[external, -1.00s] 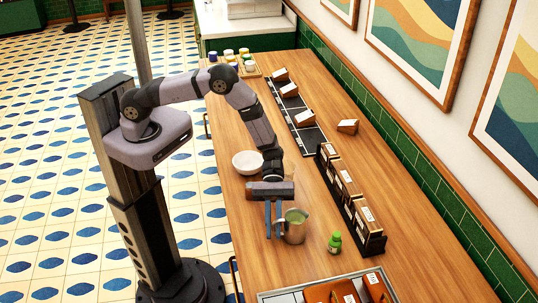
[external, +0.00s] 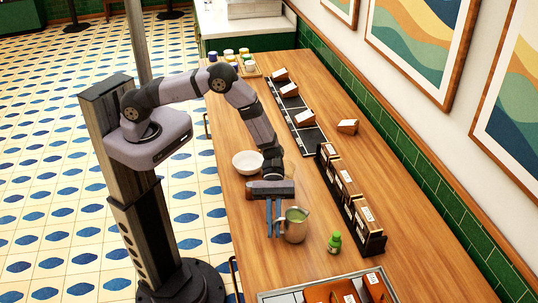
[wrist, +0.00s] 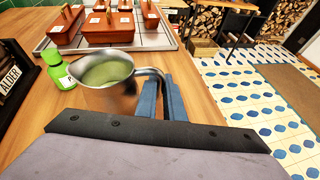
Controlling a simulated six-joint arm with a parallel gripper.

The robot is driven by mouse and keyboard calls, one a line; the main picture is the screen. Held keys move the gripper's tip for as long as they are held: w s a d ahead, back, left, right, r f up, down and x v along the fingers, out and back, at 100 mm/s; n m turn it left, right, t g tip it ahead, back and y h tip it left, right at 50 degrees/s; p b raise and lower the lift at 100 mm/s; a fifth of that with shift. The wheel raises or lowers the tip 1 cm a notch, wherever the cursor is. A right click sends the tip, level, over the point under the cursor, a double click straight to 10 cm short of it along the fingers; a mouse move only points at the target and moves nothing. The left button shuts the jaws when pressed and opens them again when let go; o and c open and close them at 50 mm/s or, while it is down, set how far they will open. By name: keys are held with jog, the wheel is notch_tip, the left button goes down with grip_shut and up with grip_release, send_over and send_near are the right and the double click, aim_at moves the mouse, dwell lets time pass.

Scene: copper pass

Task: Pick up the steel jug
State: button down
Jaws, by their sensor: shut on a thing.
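The steel jug (external: 294,232) stands upright on the wooden counter with green liquid inside. In the wrist view the jug (wrist: 112,97) is just ahead of my gripper, its dark handle (wrist: 152,73) reaching right to the blue fingers. My gripper (external: 273,222) points down at the jug's left side in the external view. Its blue fingers (wrist: 160,100) are shut on the jug's handle. The exact contact is partly hidden by my wrist. No gap under the jug can be made out.
A green bottle (external: 334,242) stands close right of the jug. A white bowl (external: 243,162) sits behind my gripper. A rack of labelled boxes (external: 374,243) runs along the right. A tray with orange-brown containers (external: 275,297) lies at the front.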

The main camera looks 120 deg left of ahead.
jog(key=shift+r+b, duration=1.45)
jog(key=shift+r, duration=3.15)
jog(key=shift+r, duration=0.15)
